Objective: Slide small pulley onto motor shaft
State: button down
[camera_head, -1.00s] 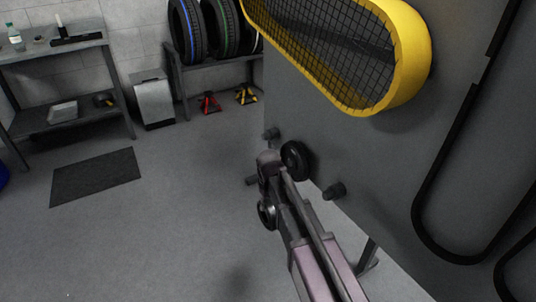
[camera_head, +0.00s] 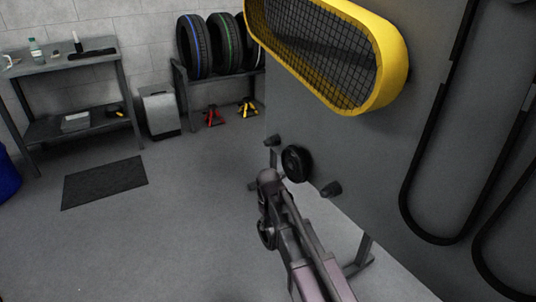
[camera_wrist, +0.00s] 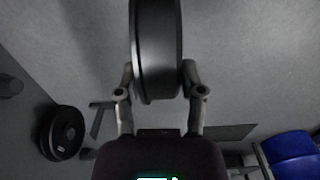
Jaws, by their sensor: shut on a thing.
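The small pulley, a black wheel (camera_wrist: 157,50), is between the two fingers of my gripper (camera_wrist: 160,88) in the wrist view, seen nearly edge-on. My gripper is shut on it, with grey floor behind. In the head view my arm reaches up toward the grey panel; its links hide most of the gripper there, and I cannot tell the held pulley apart. Another black wheel (camera_head: 297,163) is on the panel just right of my arm's top; it also shows at left in the wrist view (camera_wrist: 62,132), apart from the held pulley. I cannot tell which part is the motor shaft.
Dark stubs (camera_head: 331,189) (camera_head: 273,141) stick out of the panel (camera_head: 375,150). A yellow mesh guard (camera_head: 385,85) juts out above. A black mat (camera_head: 105,183) lies on open floor at left. A workbench (camera_head: 60,64) and tyre rack (camera_head: 210,78) stand behind.

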jog(key=shift+s, duration=0.3)
jog(key=shift+s+a, duration=0.1)
jog(key=shift+a, duration=0.1)
